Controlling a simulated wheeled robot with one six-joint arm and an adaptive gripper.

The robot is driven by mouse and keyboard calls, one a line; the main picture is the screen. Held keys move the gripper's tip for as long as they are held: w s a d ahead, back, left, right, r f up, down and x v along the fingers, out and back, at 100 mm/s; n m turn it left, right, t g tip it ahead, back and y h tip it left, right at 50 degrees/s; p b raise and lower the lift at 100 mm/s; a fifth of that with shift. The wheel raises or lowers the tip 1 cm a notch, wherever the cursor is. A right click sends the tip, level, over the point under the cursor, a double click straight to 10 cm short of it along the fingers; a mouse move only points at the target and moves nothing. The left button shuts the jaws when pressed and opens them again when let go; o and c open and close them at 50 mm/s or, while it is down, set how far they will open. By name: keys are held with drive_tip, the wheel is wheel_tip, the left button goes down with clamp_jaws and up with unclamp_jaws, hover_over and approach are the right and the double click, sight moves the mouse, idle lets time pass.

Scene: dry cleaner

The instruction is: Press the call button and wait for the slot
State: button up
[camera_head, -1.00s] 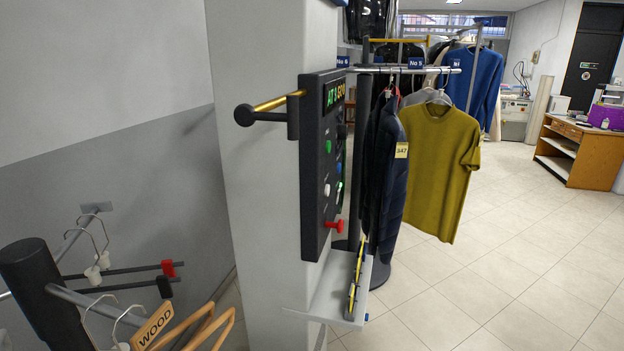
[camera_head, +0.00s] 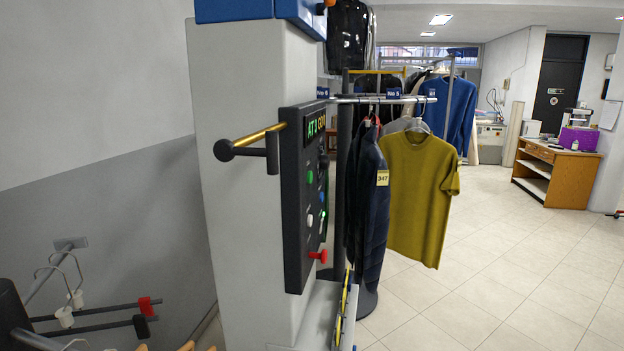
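A black control panel (camera_head: 296,220) is mounted on the side of a light grey pillar and shows at a steep angle. It carries a lit display (camera_head: 316,128) whose text is partly readable as "AT". Below the display are several knobs or buttons: a green one (camera_head: 309,177), a white one (camera_head: 309,221) and a red one (camera_head: 318,256) that sticks out near the bottom. I cannot tell which is the call button. A brass-coloured bar with a dark round end (camera_head: 224,150) juts out left of the panel. My gripper is not in view.
A rail to the right holds a dark jacket (camera_head: 369,205) tagged 347 and an olive T-shirt (camera_head: 421,195). Hanger arms with red and black ends (camera_head: 145,305) stand at lower left. A wooden counter (camera_head: 560,170) is far right. The tiled floor (camera_head: 480,290) at right is clear.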

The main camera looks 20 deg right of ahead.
clamp_jaws()
idle(1.0)
